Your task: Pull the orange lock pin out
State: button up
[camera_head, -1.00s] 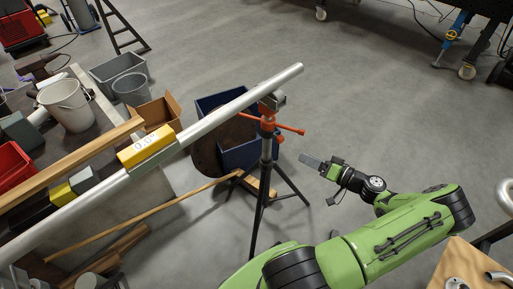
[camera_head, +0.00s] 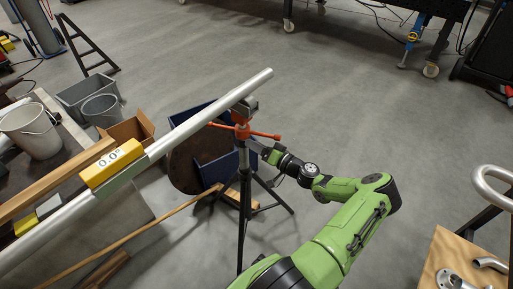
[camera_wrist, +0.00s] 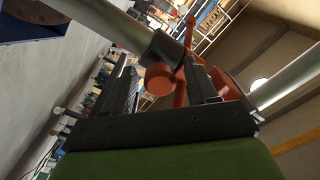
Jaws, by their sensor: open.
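A tripod stand (camera_head: 244,190) with an orange T-handled collar (camera_head: 243,131) holds up the end of a long silver tube (camera_head: 200,117). In the wrist view, a round orange-red knob (camera_wrist: 159,79), which looks like the lock pin's head, shows by a dark collar on the stand's grey post (camera_wrist: 115,22). My gripper (camera_wrist: 161,88) is open, one finger on each side of the knob, with gaps visible. How deep the knob sits between the fingers is unclear. In the head view my gripper (camera_head: 260,147) is just right of the post, below the orange handles; the pin cannot be made out there.
A yellow digital level (camera_head: 112,163) sits on the tube. A wooden table with metal bends (camera_head: 450,250) is at lower right. Floor behind is open.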

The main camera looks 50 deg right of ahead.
jog(key=shift+w, duration=0.1)
grip_shut()
jog(key=s, duration=0.2)
jog(key=shift+s+d, duration=0.15)
jog(key=shift+s, duration=0.15)
dwell(0.3)
grip_release()
jog(key=shift+s, duration=0.15)
jog(key=s+d+p, duration=0.1)
jog(key=s+p, duration=0.1)
jog(key=s, duration=1.3)
jog(key=shift+s+d, duration=0.15)
jog(key=shift+s, duration=0.2)
